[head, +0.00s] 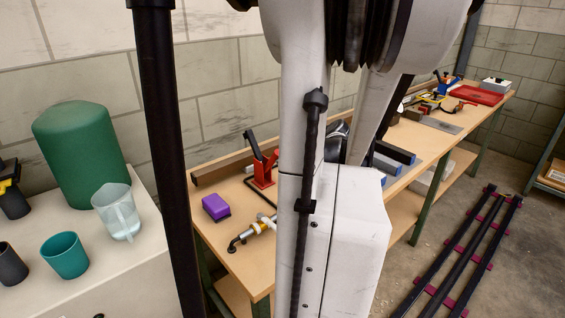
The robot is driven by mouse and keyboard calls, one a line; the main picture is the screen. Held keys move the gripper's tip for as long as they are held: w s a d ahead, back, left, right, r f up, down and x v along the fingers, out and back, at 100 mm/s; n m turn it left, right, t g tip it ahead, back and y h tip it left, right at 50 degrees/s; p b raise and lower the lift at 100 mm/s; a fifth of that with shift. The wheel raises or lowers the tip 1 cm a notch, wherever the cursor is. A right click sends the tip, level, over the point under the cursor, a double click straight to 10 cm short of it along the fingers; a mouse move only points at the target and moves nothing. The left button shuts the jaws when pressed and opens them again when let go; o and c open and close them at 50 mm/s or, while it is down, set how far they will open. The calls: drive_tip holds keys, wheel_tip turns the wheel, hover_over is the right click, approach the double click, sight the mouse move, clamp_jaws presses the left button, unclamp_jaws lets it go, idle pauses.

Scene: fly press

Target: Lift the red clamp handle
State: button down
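A red clamp-like device (263,174) stands upright on the wooden workbench (213,177), left of my arm. A dark lever (251,144) slants up and left from its top. A smaller red piece (464,104) lies at the far right of the bench; I cannot tell whether it is a clamp handle. My pale arm fills the middle of the view and hides much of the bench. I cannot make out my gripper's fingers, nor anything held.
A purple block (215,207) and a brass-and-grey fitting (254,230) lie near the red device. A red tray (478,95) is at the far end. A side counter at left holds a green cylinder (80,150), a clear jug (117,210) and a teal cup (65,256). Dark rails (458,250) run along the floor.

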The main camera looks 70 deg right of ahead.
drive_tip(key=s+a+r, duration=0.4)
drive_tip(key=s, duration=0.6)
drive_tip(key=shift+r, duration=0.2)
